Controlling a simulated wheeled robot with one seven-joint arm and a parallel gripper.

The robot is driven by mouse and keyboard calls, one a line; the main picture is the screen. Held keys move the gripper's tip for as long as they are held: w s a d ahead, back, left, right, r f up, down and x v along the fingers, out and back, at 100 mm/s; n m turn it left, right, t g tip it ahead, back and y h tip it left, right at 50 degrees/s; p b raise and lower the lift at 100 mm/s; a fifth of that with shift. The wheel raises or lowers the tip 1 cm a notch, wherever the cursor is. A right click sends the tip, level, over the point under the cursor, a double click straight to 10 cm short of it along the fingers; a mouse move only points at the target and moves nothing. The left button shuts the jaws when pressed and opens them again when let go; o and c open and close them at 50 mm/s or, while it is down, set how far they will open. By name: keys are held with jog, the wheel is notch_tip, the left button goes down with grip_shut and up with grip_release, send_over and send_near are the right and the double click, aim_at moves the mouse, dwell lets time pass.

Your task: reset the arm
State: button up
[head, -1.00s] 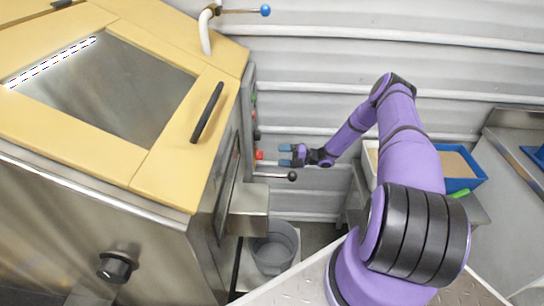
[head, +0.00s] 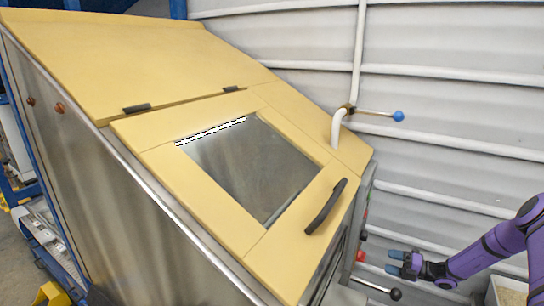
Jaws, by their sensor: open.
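My gripper (head: 398,265) is at the lower right of the head view, at the end of my purple arm. Its two blue-tipped fingers point left and are apart, with nothing between them. It is to the right of the hopper's side panel, near a red button (head: 361,256) and above a lever with a black ball knob (head: 395,294). It appears clear of both. The rest of the arm runs off the right edge.
The yellow-topped hopper (head: 160,60) fills the left and middle. Its lid has a window (head: 250,170) and a black handle (head: 325,207), and looks closed. A white pipe with a blue-knobbed valve lever (head: 398,116) stands behind. The corrugated wall (head: 450,150) backs my arm.

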jog(key=s+a+r+n+g+h, duration=0.3)
jog(key=a+r+n, duration=0.2)
jog(key=r+n, duration=0.5)
jog(key=s+a+r+n+g+h, duration=0.25)
jog(key=a+r+n, duration=0.25)
jog(key=r, duration=1)
jog(key=s+a+r+n+g+h, duration=0.2)
jog(key=s+a+r+n+g, duration=0.15)
jog(key=r+n, duration=0.65)
jog(key=s+a+r+n+t+h, duration=0.1)
jog(key=s+r+n, duration=0.4)
jog(key=s, duration=0.5)
jog(key=s+a+r+n+t+h, duration=0.2)
jog(key=s+r+n+h, duration=0.2)
jog(key=s, duration=0.6)
jog(key=s+a+r+n+t+h, duration=0.2)
jog(key=s+r+n, duration=0.5)
jog(key=s+r, duration=0.2)
jog(key=shift+s+a+r, duration=0.2)
jog(key=shift+s+a, duration=0.1)
jog(key=shift+s, duration=0.1)
jog(key=shift+s+d+h, duration=0.1)
jog(key=shift+h, duration=0.15)
